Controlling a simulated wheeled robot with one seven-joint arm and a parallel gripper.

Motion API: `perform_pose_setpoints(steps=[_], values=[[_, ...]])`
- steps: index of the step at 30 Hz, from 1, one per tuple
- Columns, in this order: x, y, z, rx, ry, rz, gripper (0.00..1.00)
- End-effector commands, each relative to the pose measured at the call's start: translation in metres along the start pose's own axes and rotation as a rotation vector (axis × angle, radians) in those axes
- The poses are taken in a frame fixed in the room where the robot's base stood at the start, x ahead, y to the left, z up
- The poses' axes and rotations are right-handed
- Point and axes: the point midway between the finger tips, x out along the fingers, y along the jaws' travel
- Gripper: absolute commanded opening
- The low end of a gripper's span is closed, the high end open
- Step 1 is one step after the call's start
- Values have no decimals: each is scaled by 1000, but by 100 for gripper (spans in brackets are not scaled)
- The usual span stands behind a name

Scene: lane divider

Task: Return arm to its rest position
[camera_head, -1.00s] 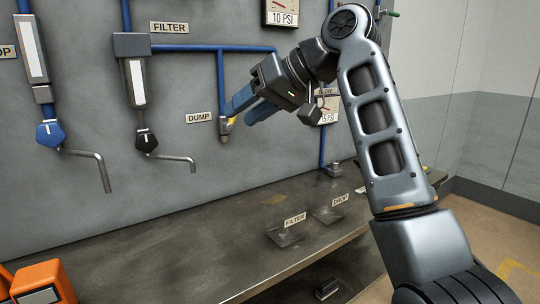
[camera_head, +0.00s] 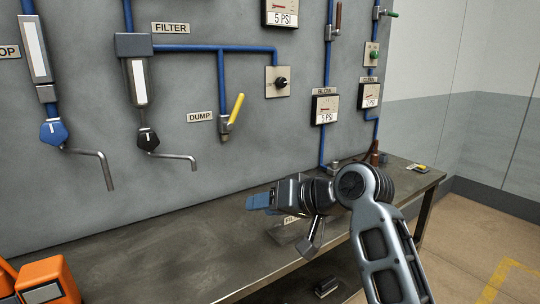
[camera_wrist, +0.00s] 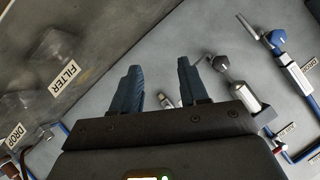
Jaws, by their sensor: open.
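My gripper (camera_head: 262,201) is at the lower middle right in the head view, above the bench (camera_head: 160,262). Its blue fingers point left. In the wrist view the two blue fingers (camera_wrist: 158,92) stand apart with nothing between them. My arm is folded low at the right, clear of the wall panel. The yellow DUMP valve handle (camera_head: 235,108) is in plain view on the panel, apart from my gripper. Part of the FILTER label on the bench is hidden behind my gripper; it shows in the wrist view (camera_wrist: 65,78).
The wall panel carries blue pipes, a FILTER unit (camera_head: 137,80) with a bent spout (camera_head: 180,158), a blue-knobbed unit (camera_head: 53,131) and several gauges (camera_head: 325,108). An orange object (camera_head: 46,278) is at the lower left.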

Motion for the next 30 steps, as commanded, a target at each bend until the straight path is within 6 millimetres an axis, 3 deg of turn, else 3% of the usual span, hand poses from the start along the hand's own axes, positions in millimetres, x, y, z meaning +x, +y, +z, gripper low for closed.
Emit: perform_pose_setpoints(steps=[1, 6, 14, 22, 30], values=[[2, 14, 25, 24, 18, 20, 44], [-1, 50, 90, 72, 98, 93, 44], [-29, 88, 189, 116, 207, 220, 44], [-84, 106, 284, 115, 299, 366, 44], [-159, 98, 361, 69, 371, 507, 44]])
